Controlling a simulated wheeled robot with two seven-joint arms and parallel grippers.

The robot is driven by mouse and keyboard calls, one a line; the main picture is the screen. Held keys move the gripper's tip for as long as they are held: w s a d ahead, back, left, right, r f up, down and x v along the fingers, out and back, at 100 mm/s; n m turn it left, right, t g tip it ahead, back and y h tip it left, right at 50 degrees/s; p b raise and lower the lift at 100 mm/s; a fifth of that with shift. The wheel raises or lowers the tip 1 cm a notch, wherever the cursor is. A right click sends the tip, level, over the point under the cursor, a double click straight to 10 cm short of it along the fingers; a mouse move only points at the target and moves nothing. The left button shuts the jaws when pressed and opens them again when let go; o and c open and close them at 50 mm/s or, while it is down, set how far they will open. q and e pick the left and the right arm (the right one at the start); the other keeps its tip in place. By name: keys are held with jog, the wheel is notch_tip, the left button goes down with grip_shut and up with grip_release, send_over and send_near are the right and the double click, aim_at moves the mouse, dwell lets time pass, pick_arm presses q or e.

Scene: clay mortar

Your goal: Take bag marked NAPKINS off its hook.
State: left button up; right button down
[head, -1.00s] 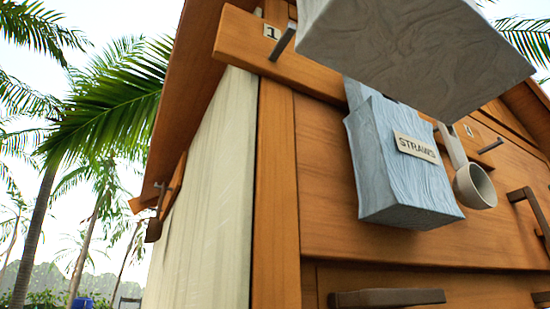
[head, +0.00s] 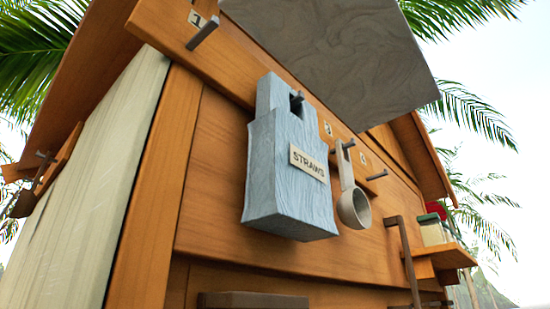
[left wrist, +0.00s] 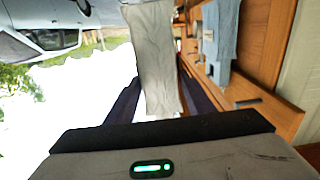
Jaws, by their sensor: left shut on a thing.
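A large grey bag-like block (head: 335,60) with a wrinkled surface fills the top of the head view, seen from below. No label shows on it. In the left wrist view a pale grey bag (left wrist: 155,60) sits between the dark fingers of my left gripper (left wrist: 160,100), which is shut on it. The hook marked 1 (head: 203,32) on the wooden rail is bare. The blue-grey bag marked STRAWS (head: 290,195) hangs on a hook to its right, and also shows in the left wrist view (left wrist: 220,30). My right gripper is in neither view.
A pale cup with a long handle (head: 354,207) hangs on the hook right of the STRAWS bag. The hook marked 4 (head: 377,176) is bare. Dark handles (head: 403,255) stick out from the wooden front (head: 210,215). A small shelf (head: 450,258) holds jars at the right.

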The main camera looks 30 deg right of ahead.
pick_arm(q)
jog(key=shift+s, duration=0.1)
jog(key=s+d, duration=0.3)
jog(key=s, duration=0.6)
jog(key=shift+s+p, duration=0.15)
jog(key=shift+p, duration=0.25)
dwell(0.9)
jog(key=shift+s+d+p, duration=0.15)
jog(key=shift+s+d, duration=0.1)
jog(key=shift+s, duration=0.55)
jog(key=shift+s+d+p, duration=0.1)
jog(key=shift+s+d, duration=0.2)
jog(key=shift+s, duration=0.5)
jog(key=shift+s+d+p, duration=0.15)
jog(key=shift+s+d, duration=0.1)
jog(key=shift+s, duration=0.55)
